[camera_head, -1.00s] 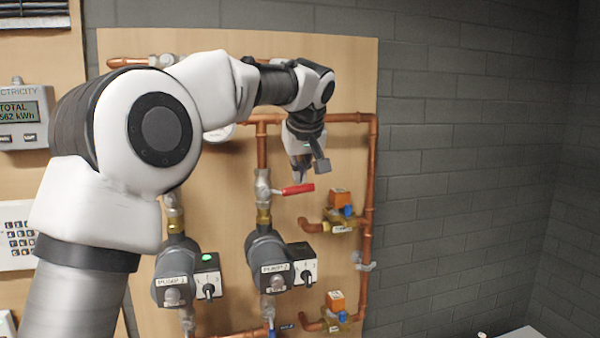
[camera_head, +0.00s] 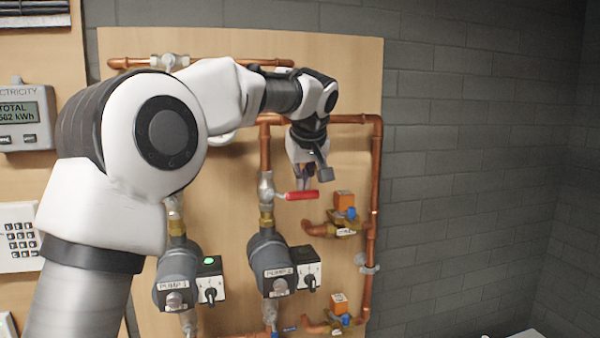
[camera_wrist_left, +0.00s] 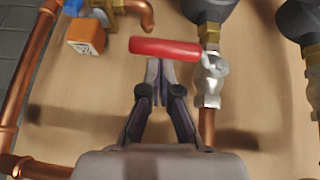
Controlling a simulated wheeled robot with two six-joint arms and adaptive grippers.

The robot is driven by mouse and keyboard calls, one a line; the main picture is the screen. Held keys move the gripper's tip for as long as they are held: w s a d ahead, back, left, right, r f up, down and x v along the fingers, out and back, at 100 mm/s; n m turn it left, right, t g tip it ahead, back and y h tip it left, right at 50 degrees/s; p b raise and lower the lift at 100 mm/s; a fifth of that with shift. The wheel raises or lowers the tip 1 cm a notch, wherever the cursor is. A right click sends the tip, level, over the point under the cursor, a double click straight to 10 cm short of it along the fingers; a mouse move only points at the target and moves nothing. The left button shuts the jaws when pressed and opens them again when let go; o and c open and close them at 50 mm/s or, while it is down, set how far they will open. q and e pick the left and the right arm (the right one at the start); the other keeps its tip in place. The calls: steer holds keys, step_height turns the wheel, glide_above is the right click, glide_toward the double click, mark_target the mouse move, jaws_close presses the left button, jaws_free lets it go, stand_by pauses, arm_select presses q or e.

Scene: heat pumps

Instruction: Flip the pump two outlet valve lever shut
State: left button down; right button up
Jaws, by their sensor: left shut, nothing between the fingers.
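The pump two outlet valve (camera_head: 266,188) sits on the vertical copper pipe above pump two (camera_head: 270,263). Its red lever (camera_head: 302,195) points sideways to the right, across the pipe. In the left wrist view the red lever (camera_wrist_left: 165,47) lies across the picture just beyond the fingertips, and the valve body (camera_wrist_left: 211,80) is to its right. My left gripper (camera_head: 306,186) is shut and empty, just above the red lever; its fingertips (camera_wrist_left: 158,66) are at the lever's edge, and I cannot tell whether they touch. My right gripper is not in view.
Pump one (camera_head: 177,278) with its switch box stands to the left. An orange-capped valve (camera_head: 343,201) and the right copper pipe (camera_head: 375,170) are close to the right of the lever. The grey brick wall (camera_head: 460,180) beyond the board is bare.

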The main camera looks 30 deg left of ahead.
arm_select(q)
steer(key=r+p, duration=0.2)
steer(key=r, duration=0.1)
steer(key=shift+w+r, duration=0.2)
steer(key=shift+r, duration=0.1)
steer(key=b+v, duration=0.1)
steer(key=v, duration=0.9)
steer(key=shift+w+b, duration=0.35)
steer(key=shift+w, duration=0.05)
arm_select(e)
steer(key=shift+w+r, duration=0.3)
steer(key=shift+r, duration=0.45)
